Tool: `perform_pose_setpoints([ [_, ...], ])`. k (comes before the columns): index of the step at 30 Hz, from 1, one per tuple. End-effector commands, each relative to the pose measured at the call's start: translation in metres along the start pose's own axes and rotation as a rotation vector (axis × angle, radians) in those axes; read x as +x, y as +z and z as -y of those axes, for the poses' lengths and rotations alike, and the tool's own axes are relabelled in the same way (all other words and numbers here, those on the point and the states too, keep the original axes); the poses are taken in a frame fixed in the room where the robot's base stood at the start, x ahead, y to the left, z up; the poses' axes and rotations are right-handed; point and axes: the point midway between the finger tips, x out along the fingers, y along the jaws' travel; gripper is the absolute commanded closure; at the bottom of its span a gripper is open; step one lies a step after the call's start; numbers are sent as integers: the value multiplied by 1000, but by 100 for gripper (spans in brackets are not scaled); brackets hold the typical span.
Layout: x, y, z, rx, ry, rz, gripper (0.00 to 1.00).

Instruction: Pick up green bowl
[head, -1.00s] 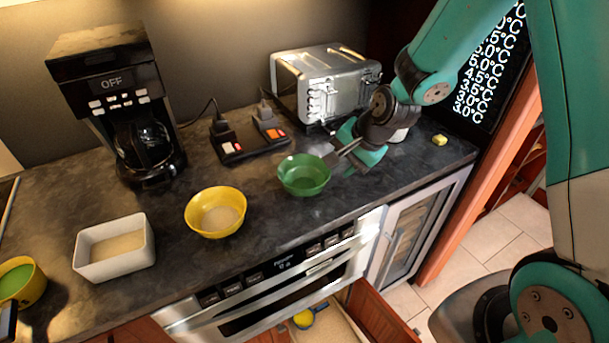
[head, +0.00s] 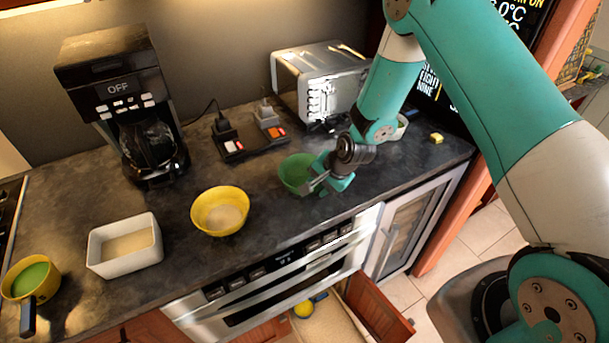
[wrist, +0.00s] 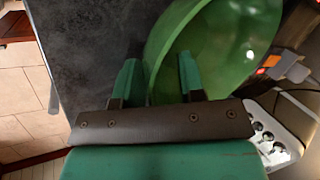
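The green bowl (head: 294,172) sits upright on the dark counter, left of my gripper (head: 314,182) in the head view. My gripper's hand hides part of the bowl's right side. In the wrist view the bowl (wrist: 228,40) fills the upper middle. My gripper (wrist: 158,70) shows there with its two green fingers apart. The bowl's near rim runs between them, one finger over the inside and one outside. A gap shows between the fingers and the rim, so the gripper is not closed on it.
A yellow bowl (head: 220,211) stands to the left, then a white square dish (head: 125,246) and a yellow cup (head: 30,280). A silver toaster (head: 322,85) and a power strip (head: 250,143) are behind. An open drawer (head: 318,325) is below the counter.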

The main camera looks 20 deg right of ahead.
Motion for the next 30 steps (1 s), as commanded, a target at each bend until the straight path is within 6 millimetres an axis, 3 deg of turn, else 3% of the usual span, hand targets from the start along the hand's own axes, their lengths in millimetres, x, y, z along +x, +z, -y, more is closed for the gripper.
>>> perform_pose_setpoints([
  [6, 1, 0, 0, -1, -1, -1, 66],
  [11, 1, 0, 0, -1, 0, -1, 100],
  [23, -1, 0, 1, -1, 0, 0, 100],
  [30, -19, -1, 12, -3, -5, -2, 100],
])
